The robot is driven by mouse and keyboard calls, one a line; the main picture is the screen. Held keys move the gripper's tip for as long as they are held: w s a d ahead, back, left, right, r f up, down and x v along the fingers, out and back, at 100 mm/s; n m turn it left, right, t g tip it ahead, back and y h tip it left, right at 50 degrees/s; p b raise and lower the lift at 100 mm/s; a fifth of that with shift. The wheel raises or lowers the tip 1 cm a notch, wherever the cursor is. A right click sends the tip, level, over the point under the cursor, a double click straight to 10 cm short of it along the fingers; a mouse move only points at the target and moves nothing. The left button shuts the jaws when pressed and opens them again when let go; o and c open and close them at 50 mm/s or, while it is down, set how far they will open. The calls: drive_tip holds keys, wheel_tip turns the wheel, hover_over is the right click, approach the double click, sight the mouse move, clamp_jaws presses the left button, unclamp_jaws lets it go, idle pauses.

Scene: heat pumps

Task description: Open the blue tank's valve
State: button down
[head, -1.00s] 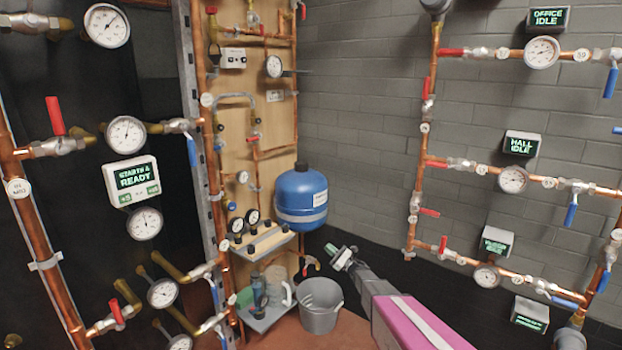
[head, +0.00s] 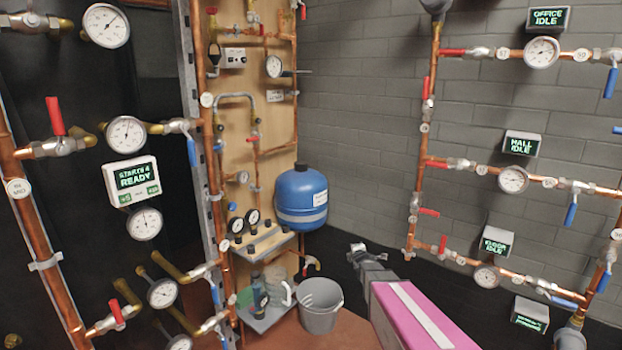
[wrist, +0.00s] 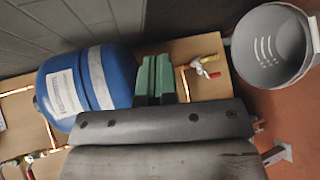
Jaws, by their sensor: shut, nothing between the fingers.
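The blue tank (head: 301,198) with a white label band hangs low at the right edge of the wooden board. It also shows at left in the wrist view (wrist: 85,85). A small brass valve with a red handle (head: 312,262) sits below the tank, above the bucket. In the wrist view the brass valve (wrist: 208,66) is right of the tank, its red handle pointing right. Which valve serves the tank cannot be told for sure. My gripper (head: 358,248) is right of and below the tank, apart from it. Its green finger pads (wrist: 155,80) are together and empty, between tank and valve in the picture.
A grey bucket (head: 320,305) stands on the floor below the valve. A shelf with bottles and a jug (head: 265,305) is left of it. Copper pipes (head: 430,140) with gauges and valves line the right wall. A pipe rack (head: 45,245) stands at left.

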drive_tip(key=s+m+g, duration=1.4)
drive_tip(key=s+m, duration=0.6)
drive_tip(key=s, duration=1.2)
drive_tip(key=shift+a+r+h, duration=0.25)
drive_tip(key=shift+r+h, duration=0.05)
